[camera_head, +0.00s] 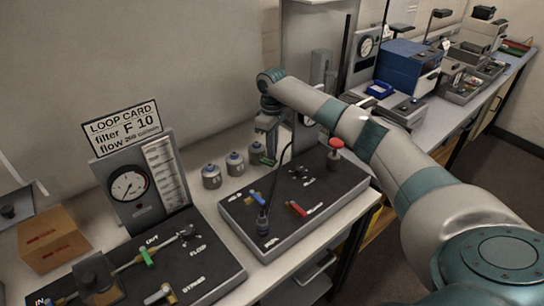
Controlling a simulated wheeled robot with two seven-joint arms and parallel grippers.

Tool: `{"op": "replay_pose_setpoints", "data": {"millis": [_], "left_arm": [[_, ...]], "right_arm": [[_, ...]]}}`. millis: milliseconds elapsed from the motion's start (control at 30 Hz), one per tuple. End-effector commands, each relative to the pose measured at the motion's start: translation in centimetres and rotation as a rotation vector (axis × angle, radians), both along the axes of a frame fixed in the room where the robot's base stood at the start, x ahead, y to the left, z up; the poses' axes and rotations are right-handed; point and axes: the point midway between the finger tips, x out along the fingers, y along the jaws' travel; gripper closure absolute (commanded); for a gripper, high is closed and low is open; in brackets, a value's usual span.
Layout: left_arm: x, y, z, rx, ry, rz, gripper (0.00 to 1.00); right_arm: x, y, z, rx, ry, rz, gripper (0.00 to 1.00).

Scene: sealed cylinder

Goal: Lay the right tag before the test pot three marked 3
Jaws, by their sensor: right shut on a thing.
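No tag can be told clearly. My left gripper is not in view.
A dark panel with valves (290,205) lies in front of the gripper. A loop card (122,128) stands over a gauge board (145,185) at left, with an orange box (52,238) beside it. A blue machine (405,68) stands at the back right.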

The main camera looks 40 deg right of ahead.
Motion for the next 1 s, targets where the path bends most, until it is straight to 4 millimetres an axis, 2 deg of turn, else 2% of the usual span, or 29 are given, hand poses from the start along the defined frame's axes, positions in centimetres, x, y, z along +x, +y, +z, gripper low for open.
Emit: {"op": "replay_pose_setpoints", "data": {"millis": [367,700,1000], "left_arm": [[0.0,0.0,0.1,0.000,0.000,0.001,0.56],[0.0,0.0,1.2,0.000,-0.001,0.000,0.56],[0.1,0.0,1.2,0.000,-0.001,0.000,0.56]], "right_arm": [[0.0,0.0,-0.4,0.000,-0.001,0.000,1.00],[0.0,0.0,-3.6,0.000,0.001,0.000,1.00],[0.0,0.0,-4.0,0.000,-0.001,0.001,1.00]]}}
